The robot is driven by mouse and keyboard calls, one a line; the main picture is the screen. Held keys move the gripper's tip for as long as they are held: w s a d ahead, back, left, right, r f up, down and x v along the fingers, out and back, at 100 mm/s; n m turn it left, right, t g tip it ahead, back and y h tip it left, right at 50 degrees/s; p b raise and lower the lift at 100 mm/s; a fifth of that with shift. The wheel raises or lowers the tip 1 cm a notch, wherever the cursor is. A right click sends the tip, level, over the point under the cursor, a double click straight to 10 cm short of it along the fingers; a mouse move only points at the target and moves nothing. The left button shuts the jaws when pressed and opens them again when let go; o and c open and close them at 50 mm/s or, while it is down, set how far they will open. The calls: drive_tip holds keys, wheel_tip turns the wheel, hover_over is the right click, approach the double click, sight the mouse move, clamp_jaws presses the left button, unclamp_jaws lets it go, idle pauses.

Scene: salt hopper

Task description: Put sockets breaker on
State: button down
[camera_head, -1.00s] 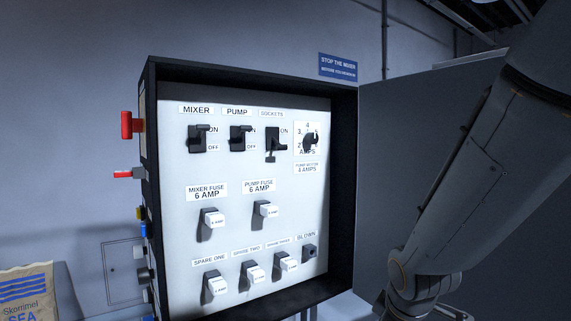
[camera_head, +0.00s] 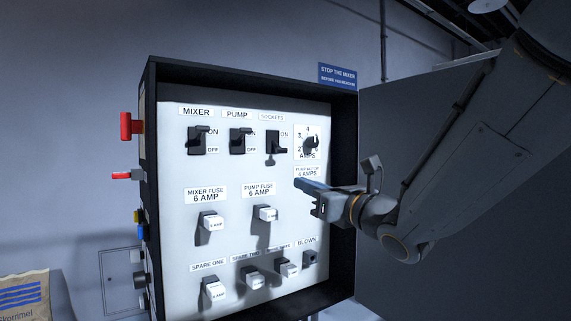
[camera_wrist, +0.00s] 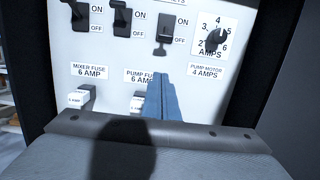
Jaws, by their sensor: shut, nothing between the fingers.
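The sockets breaker (camera_head: 273,143) is a black switch at the top of the white panel, right of the pump breaker (camera_head: 237,141). Its lever points down, toward OFF; it also shows in the wrist view (camera_wrist: 168,30). The mixer breaker (camera_head: 197,141) and pump breaker levers look up, toward ON. My gripper (camera_head: 299,183) is shut and empty, its blue fingers pointing left in front of the panel, below and right of the sockets breaker. In the wrist view the blue fingertips (camera_wrist: 160,80) lie below the sockets lever and cover part of the pump fuse label.
The amps dial (camera_head: 310,145) is just right of the sockets breaker, above my gripper. White fuses (camera_head: 265,213) project from the panel lower down. The dark cabinet frame (camera_head: 343,130) and open door (camera_head: 430,110) bound the right side. A red handle (camera_head: 127,125) sticks out at left.

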sight(277, 146)
idle(0.3)
drive_tip(key=p+x, duration=0.2)
drive_tip(key=x, duration=0.8)
drive_tip(key=shift+w+a+p, duration=0.15)
drive_tip(key=shift+p, duration=0.25)
drive_tip(key=s+r+p, duration=0.1)
drive_tip(key=s+d+r+p, duration=0.1)
drive_tip(key=r, duration=0.1)
drive_tip(key=shift+d+r, duration=0.2)
drive_tip(key=shift+r, duration=0.05)
drive_tip(key=shift+r, duration=0.15)
